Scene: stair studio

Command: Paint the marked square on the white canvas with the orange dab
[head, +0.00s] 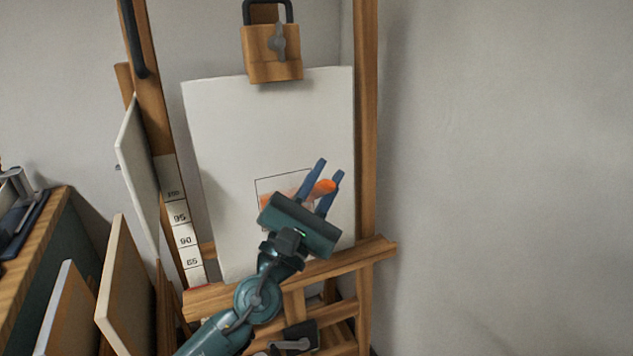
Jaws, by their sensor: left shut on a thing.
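The white canvas (225,130) stands upright on a wooden easel. A thin dark outline marks the square (284,176) on its lower right part. Light orange colour (274,197) shows inside the square at its left; my gripper hides much of the square's lower and right parts. My left gripper (322,186) is in front of the canvas, its blue fingers pointing up and right. It is shut on an orange thing (325,187), bright orange between the fingers. The rest of that thing is hidden, and I cannot tell whether it touches the canvas. My right gripper is out of view.
The easel's wooden clamp (272,50) grips the canvas top, and its ledge (350,259) runs below. Several boards (128,285) lean at the left, beside a wooden-topped cabinet (40,250). The wall right of the easel is bare.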

